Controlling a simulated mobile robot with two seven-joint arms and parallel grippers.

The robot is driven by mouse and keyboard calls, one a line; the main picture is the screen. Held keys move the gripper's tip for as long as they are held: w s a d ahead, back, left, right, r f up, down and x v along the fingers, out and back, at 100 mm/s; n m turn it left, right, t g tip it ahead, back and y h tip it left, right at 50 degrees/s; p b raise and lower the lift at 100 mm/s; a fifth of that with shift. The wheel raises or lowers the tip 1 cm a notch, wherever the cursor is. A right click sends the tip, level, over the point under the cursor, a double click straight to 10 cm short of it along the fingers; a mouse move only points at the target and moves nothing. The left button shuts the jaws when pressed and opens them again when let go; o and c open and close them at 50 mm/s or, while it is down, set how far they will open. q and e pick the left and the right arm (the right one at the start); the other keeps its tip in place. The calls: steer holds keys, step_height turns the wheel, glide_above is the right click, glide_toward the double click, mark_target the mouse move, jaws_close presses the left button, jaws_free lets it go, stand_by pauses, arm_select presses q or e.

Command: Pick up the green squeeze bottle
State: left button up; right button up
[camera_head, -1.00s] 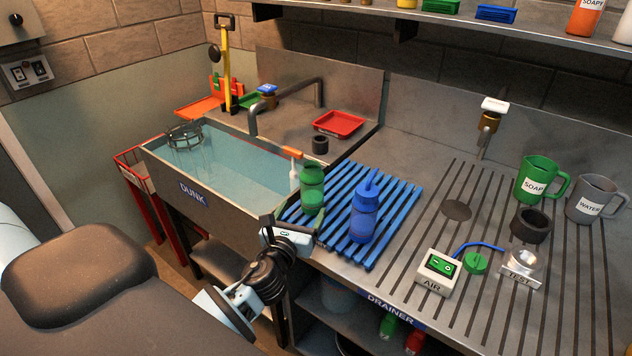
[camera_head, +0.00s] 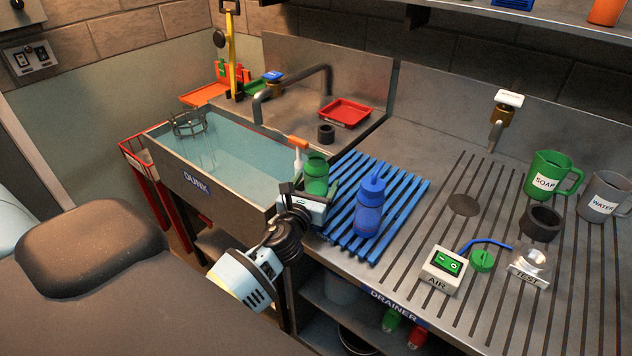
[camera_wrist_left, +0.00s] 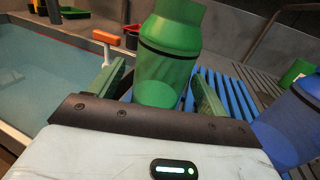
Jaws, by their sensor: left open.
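The green squeeze bottle (camera_head: 316,173) stands upright at the left end of the blue slatted rack (camera_head: 405,208), beside the sink. Its lower part is hidden behind my left gripper in the head view. My left gripper (camera_head: 306,190) is open and close to the bottle. In the left wrist view the green bottle (camera_wrist_left: 168,62) stands between the two green fingers of my left gripper (camera_wrist_left: 160,85), with a finger on each side. I cannot tell whether either finger touches it. My right gripper is not in view.
A blue squeeze bottle (camera_head: 370,205) stands on the rack just right of the green one. The water-filled sink (camera_head: 190,180) lies to the left, with an orange-handled tap lever (camera_head: 298,143) behind the bottle. The drainer at right holds mugs and an air switch box (camera_head: 444,270).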

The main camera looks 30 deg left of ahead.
arm_select(q)
steer(key=x, duration=0.3)
steer(key=shift+w, duration=0.2)
steer(key=c, duration=1.1)
steer(key=shift+c, duration=0.2)
